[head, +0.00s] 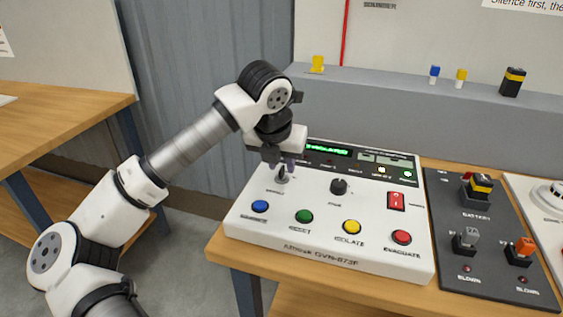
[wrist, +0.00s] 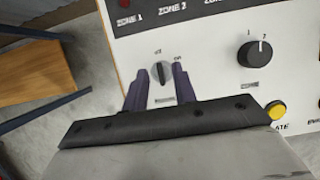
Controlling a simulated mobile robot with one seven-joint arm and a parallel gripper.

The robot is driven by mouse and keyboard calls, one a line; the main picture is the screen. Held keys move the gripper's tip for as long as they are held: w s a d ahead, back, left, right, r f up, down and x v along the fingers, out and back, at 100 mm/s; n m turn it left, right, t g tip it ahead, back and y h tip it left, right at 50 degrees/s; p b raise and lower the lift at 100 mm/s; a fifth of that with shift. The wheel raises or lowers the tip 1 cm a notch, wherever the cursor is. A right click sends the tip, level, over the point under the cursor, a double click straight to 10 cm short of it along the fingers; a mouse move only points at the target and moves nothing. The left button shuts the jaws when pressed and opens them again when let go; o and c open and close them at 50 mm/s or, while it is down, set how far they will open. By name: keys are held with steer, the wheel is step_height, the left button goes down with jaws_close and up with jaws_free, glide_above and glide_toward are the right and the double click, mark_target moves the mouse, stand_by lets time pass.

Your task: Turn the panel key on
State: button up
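The panel key (head: 282,175) is a small upright grey key at the upper left of the white alarm panel (head: 330,258). In the wrist view the key (wrist: 162,72) stands nearly vertical in the picture, its top toward the "off" mark, with "on" to its upper right. My gripper (head: 286,163) is just above the key. In the wrist view its two dark fingers (wrist: 160,75) are apart, one on each side of the key, with a gap visible on both sides. Whether the tips reach down to the key's height is unclear.
Blue (head: 260,206), green (head: 304,216), yellow (head: 352,227) and red (head: 401,237) buttons line the front. A dark battery board (head: 487,250) lies right of the panel.

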steer(key=shift+w+f, duration=0.2)
steer(key=shift+f, duration=0.3)
jaws_close()
